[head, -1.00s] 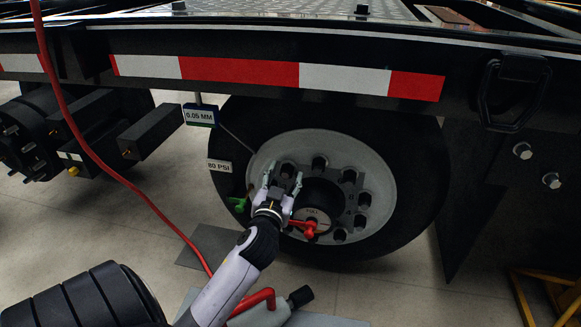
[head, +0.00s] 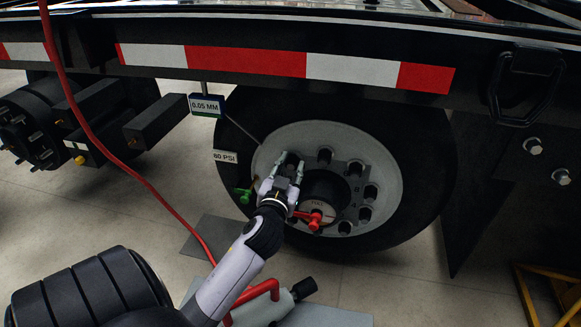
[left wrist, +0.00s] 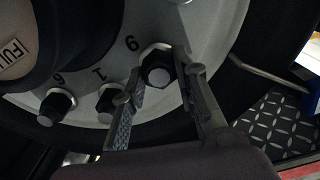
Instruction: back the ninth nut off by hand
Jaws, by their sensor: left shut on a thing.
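The wheel (head: 385,150) has a pale rim with several dark nuts in a ring around a black hub. My left gripper (head: 290,165) reaches in from below left to the upper-left part of the ring. In the left wrist view the gripper (left wrist: 158,98) has one finger on each side of a dark nut (left wrist: 158,70) with a pale end, shut on it. A number that reads as 9 is marked beside this nut. Two more nuts, the middle one (left wrist: 109,103) and the left one (left wrist: 55,106), sit apart from the fingers. My right gripper is out of view.
A red handle (head: 315,219) sticks out just below right of my gripper, and a green handle (head: 243,195) lies to its left. A red hose (head: 120,165) hangs at the left. A 0.05 MM gauge (head: 206,105) is above left of the wheel. A striped trailer rail (head: 245,60) runs above.

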